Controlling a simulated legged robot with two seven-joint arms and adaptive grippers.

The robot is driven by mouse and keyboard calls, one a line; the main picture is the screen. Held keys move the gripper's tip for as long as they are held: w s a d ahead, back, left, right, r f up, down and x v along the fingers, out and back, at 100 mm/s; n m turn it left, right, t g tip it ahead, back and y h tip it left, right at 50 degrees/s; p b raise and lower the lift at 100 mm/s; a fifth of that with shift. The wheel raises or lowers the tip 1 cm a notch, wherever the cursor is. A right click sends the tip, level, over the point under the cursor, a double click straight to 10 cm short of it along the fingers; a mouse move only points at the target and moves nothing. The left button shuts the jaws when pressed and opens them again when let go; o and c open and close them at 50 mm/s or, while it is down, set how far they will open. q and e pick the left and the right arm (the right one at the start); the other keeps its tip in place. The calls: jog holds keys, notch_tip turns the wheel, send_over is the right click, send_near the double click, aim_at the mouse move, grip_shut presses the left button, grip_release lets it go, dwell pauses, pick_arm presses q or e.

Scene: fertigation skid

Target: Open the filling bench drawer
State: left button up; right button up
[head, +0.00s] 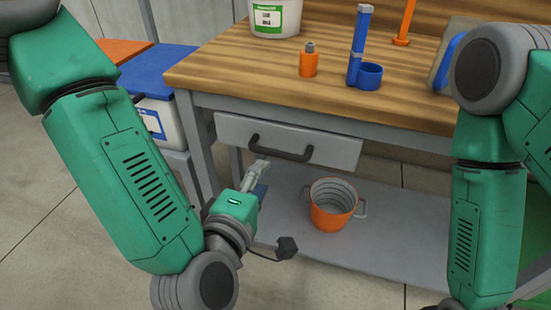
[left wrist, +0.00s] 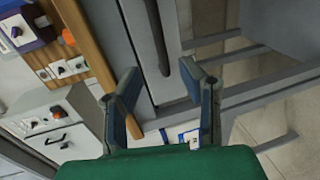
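The filling bench drawer (head: 235,131) has a light grey front under the wooden bench top and looks closed. Its dark bar handle (head: 280,150) runs across the front. My left gripper (head: 259,171) is in front of and just below the handle's left part. In the left wrist view the fingers of my left gripper (left wrist: 163,82) are spread apart, with nothing between the pads. The handle (left wrist: 158,38) lies ahead, its near end appearing between the fingertips; I cannot tell the remaining distance. My right arm is at the right of the head view, its gripper out of frame.
An orange bucket (head: 331,207) stands on the grey lower shelf (head: 385,245). On the bench top (head: 235,74) are a white tub (head: 275,18), an orange bottle (head: 309,62) and a blue holder (head: 370,75). A blue-lidded bin (head: 160,70) stands left of the bench.

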aim_at(279, 156)
pick_arm(q)
jog(key=x, duration=0.3)
jog(key=d+b+x, duration=0.1)
jog(key=x, duration=0.2)
jog(key=shift+d, duration=0.2)
jog(key=w, duration=0.1)
jog(key=w+b, duration=0.1)
jog(key=w, duration=0.1)
jog(key=shift+a+f, duration=0.1)
jog(key=shift+f, duration=0.3)
jog(key=shift+w, duration=0.25)
jog(key=shift+d, duration=0.45)
jog(key=shift+c, duration=0.3)
jog(key=shift+d, duration=0.1)
grip_shut()
pick_arm(e)
jog(key=f, duration=0.3)
jog(key=shift+d, duration=0.4)
